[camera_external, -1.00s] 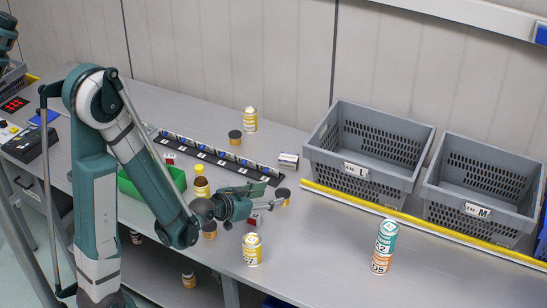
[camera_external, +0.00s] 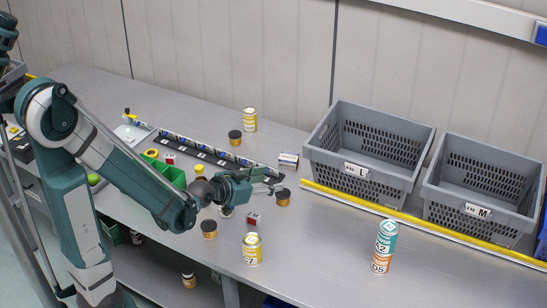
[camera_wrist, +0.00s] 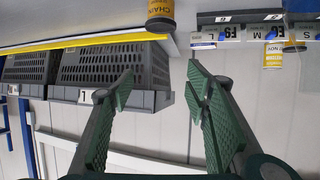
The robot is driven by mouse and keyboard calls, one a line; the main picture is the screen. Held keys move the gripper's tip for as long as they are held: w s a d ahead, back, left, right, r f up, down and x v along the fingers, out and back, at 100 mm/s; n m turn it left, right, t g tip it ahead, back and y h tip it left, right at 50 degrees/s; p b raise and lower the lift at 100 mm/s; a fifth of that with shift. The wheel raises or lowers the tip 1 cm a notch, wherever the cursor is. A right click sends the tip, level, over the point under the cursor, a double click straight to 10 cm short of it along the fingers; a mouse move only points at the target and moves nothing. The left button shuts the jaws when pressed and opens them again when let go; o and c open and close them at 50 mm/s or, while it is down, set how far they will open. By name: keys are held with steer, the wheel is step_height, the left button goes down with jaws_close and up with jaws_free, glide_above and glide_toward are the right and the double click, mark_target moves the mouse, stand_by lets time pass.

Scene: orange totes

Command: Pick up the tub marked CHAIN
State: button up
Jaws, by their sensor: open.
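The tub marked CHAIN (camera_wrist: 160,14) is a small amber-labelled tub with a black lid, seen upside down at the top of the wrist view and cut by its edge. In the external view it appears to be the dark-lidded tub (camera_external: 282,198) just right of my gripper; its label is not readable there. My gripper (camera_external: 274,182) is open and empty, its fingertips close to that tub. In the wrist view my fingers (camera_wrist: 162,83) are spread wide, with the tub beyond them and nothing between them.
Similar dark-lidded tubs (camera_external: 235,137) (camera_external: 209,229) stand on the bench. A small red-and-white box (camera_external: 253,218) and a yellow can (camera_external: 252,250) are in front. Grey crates L (camera_external: 340,178) and M (camera_external: 450,202) stand right, behind a yellow strip. A stacked teal-orange can pair (camera_external: 384,247) stands apart.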

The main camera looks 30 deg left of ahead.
steer(key=shift+r, duration=1.15)
steer(key=m+g+p, duration=0.5)
steer(key=p, duration=0.5)
glide_above(282, 192)
steer(key=s, duration=0.1)
steer(key=f, duration=0.1)
steer(key=a+r+m+g+y+p, duration=0.1)
steer(key=a+m+g+p, duration=0.1)
steer(key=m+g+p, duration=0.45)
steer(key=shift+n, duration=0.75)
steer(key=shift+s+a+p+x, duration=0.15)
steer(key=shift+p+x, duration=0.25)
steer(key=shift+x, duration=0.45)
steer(key=shift+s+a+p+x, duration=0.15)
steer(key=shift+p+x, duration=0.2)
steer(key=shift+x, duration=0.5)
steer(key=shift+a+p+x, duration=0.15)
steer(key=shift+p+x, duration=0.25)
steer(key=shift+x, duration=0.45)
steer(key=shift+f, duration=0.25)
steer(key=shift+x, duration=1.2)
steer(key=shift+w+f, duration=0.1)
steer(key=shift+x, duration=2.5)
